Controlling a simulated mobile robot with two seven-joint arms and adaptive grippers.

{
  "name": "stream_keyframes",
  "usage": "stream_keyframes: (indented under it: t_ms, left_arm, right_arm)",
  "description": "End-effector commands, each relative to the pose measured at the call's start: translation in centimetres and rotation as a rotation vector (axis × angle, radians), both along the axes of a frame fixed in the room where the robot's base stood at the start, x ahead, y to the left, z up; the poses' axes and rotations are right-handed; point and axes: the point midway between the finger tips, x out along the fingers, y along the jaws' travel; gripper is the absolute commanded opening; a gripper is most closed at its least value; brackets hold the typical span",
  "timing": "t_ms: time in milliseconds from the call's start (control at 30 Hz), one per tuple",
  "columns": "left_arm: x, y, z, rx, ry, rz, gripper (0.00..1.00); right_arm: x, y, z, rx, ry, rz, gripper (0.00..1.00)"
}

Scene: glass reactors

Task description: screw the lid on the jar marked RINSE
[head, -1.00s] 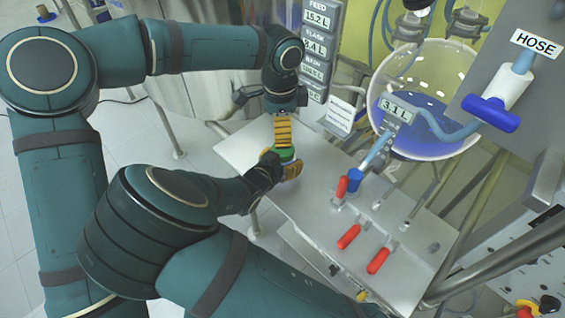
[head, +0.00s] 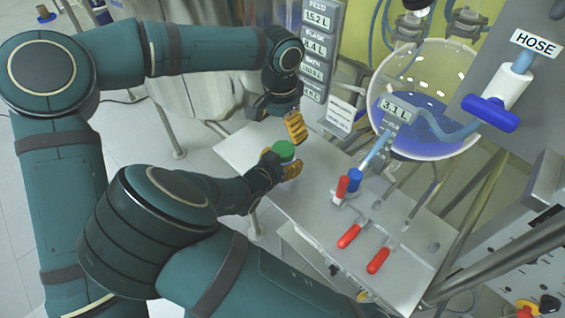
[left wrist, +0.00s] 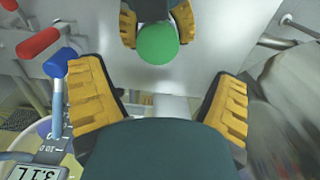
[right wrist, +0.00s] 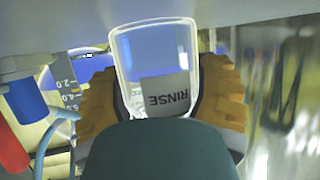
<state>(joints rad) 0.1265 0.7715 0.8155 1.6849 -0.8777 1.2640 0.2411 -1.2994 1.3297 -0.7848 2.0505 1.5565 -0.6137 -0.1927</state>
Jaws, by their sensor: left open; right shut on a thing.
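The jar marked RINSE (right wrist: 165,85) is clear glass with a grey label, seen between the yellow fingers of my right gripper (right wrist: 160,100). My right gripper is shut on the jar above the metal table; it also shows in the head view (head: 277,170). The green lid (head: 284,150) sits at the top of the jar, and in the left wrist view it is a green disc (left wrist: 158,43). Whether its thread is engaged cannot be told. My left gripper (head: 296,127) is open and empty, just above and beside the lid; its spread fingers show in the left wrist view (left wrist: 165,100).
The metal table (head: 330,205) carries red-handled clamps (head: 378,260) and a blue-capped fitting (head: 355,178) to the right. A glass vessel with blue liquid (head: 440,135) stands behind. Display panels (head: 315,70) hang beyond my left gripper. The table's near left part is clear.

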Motion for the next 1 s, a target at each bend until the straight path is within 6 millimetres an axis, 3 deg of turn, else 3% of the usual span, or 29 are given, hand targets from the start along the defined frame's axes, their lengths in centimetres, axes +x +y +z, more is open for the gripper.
stream_keyframes:
  t_ms: [33,533,1000]
  left_arm:
    - [0.0,0.0,-0.4,0.000,0.003,0.000,0.89]
    - [0.0,0.0,-6.9,0.000,0.003,-0.001,0.89]
    - [0.1,0.0,-7.9,0.000,0.000,-0.001,0.89]
  right_arm:
    - [-0.4,-0.1,-0.8,0.001,0.020,-0.001,0.00]
    - [-0.4,-0.1,-0.8,0.002,0.020,0.000,0.00]
    - [-0.4,0.0,-0.8,0.002,0.019,0.001,0.00]
